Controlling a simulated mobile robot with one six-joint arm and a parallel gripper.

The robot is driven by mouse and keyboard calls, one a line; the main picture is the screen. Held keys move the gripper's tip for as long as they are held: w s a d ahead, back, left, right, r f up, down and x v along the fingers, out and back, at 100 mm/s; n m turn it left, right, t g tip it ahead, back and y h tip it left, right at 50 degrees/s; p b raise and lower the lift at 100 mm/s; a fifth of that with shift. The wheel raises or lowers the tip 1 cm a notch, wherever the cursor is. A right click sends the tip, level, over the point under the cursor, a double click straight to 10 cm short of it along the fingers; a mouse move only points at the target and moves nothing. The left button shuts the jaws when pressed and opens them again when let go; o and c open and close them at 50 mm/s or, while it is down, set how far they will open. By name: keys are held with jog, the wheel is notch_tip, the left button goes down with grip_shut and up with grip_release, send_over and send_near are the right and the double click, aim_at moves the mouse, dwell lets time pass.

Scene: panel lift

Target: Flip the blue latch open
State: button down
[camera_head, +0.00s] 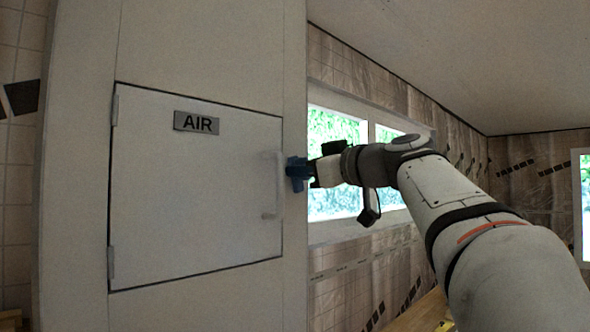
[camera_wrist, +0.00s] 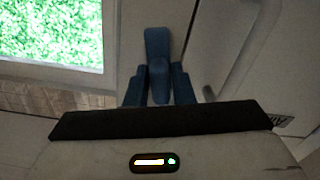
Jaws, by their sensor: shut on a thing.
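The blue latch (camera_head: 295,174) sits on the white frame just right of the closed panel door (camera_head: 190,215). In the wrist view the latch (camera_wrist: 157,45) stands roughly upright, its lower part between my fingers. My gripper (camera_head: 311,172) comes in from the right and is shut on the latch. In the wrist view my gripper (camera_wrist: 159,84) has one dark blue finger on each side of the latch. The fingers partly hide the latch's lower end. The head view shows the latch small and partly covered by my gripper.
A white bar handle (camera_head: 269,185) is on the door just left of the latch; it also shows in the wrist view (camera_wrist: 243,62). An AIR label (camera_head: 197,122) is at the door's top. A window (camera_head: 337,130) lies behind my arm.

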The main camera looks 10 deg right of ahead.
jog(key=shift+w+d+f+m+b, duration=0.1)
jog(key=shift+d+f+m+b, duration=0.05)
jog(key=shift+m+b, duration=0.45)
jog(key=shift+w+d+r+m+b, duration=0.1)
jog(key=shift+m+b, duration=0.2)
jog(key=shift+m, duration=0.2)
jog(key=shift+w+d+r+m+b, duration=0.1)
jog(key=shift+m+b, duration=0.15)
jog(key=shift+m, duration=0.25)
jog(key=c, duration=1.4)
grip_release()
jog(key=shift+s, duration=0.1)
jog(key=shift+o, duration=0.2)
jog(key=b+v, duration=0.2)
jog(key=v, duration=0.6)
jog(key=shift+b, duration=0.35)
